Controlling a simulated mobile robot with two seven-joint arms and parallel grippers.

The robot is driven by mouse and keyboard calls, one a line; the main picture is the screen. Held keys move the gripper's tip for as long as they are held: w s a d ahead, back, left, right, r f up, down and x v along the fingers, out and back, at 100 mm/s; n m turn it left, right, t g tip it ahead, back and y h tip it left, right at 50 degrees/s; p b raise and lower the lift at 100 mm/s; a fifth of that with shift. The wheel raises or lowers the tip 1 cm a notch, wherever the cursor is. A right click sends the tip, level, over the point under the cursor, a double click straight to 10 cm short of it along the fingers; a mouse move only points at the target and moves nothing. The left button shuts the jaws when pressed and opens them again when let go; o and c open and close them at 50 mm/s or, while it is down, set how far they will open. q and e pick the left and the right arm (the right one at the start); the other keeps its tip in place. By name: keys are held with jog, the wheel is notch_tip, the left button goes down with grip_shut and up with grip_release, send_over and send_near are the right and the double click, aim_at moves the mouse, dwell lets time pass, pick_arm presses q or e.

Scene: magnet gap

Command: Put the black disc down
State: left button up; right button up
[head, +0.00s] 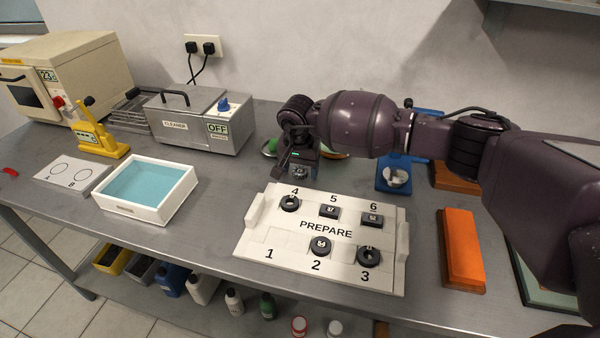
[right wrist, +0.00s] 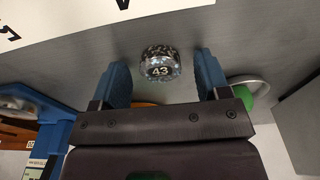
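A dark round disc marked 43 (right wrist: 160,66) with a shiny, speckled surface shows in the right wrist view, between the fingertips of my right gripper (right wrist: 162,82). Its two blue fingers stand apart, with a gap on either side of the disc. In the head view my right gripper (head: 299,164) points down just behind the white PREPARE board, with the disc (head: 299,173) below it, apparently on the grey table. The board (head: 250,238) carries black pieces, among them a disc marked 54 (head: 320,245) at place 2; place 1 is bare. My left gripper is out of view.
A white tray of blue liquid (head: 150,188) and a yellow press (head: 97,135) are at left. A grey cleaner box (head: 195,122) stands behind. A blue stand (head: 393,178) and an orange block (head: 461,250) are at right. My right arm crosses the table's right side.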

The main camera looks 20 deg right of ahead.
jog(key=c, duration=1)
jog(key=shift+r, duration=0.1)
